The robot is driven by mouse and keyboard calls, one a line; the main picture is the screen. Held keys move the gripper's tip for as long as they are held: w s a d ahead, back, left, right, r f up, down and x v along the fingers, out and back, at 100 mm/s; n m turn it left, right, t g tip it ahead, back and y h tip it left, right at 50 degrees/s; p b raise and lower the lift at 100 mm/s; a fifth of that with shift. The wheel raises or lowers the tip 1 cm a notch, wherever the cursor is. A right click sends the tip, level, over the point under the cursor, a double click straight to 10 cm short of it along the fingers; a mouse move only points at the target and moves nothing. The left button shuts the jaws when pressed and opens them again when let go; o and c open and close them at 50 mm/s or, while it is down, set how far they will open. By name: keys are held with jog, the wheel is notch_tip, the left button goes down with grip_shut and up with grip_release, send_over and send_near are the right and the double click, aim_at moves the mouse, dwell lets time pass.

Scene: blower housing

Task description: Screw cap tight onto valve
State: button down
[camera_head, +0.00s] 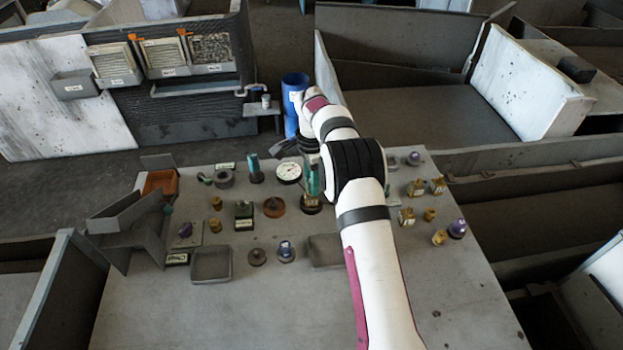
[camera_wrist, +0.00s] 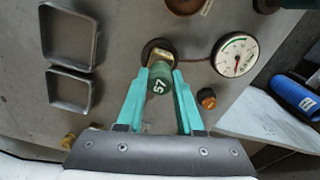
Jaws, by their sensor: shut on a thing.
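In the wrist view a green cap (camera_wrist: 158,90) marked 57 sits between the two teal fingers of my gripper (camera_wrist: 161,73). The fingers are shut on the cap from both sides. A brass valve (camera_wrist: 158,55) on a dark round base shows directly beyond the cap and in line with it. The cap appears to meet the valve; how far it is threaded on cannot be seen. In the head view my gripper (camera_head: 312,180) points down at the back middle of the table, and my arm partly hides the spot.
A white dial gauge (camera_head: 289,172) stands just left of my gripper; it also shows in the wrist view (camera_wrist: 236,55). A green post (camera_head: 255,170) and an orange-brown round part (camera_head: 274,207) are nearby. Brass fittings (camera_head: 407,216) stand to the right. The table front is clear.

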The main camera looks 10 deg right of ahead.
jog(key=shift+f, duration=0.65)
jog(key=m, duration=1.2)
jog(key=shift+m, duration=1)
jog(key=shift+c, duration=0.3)
grip_release()
jog(key=shift+r, duration=3.8)
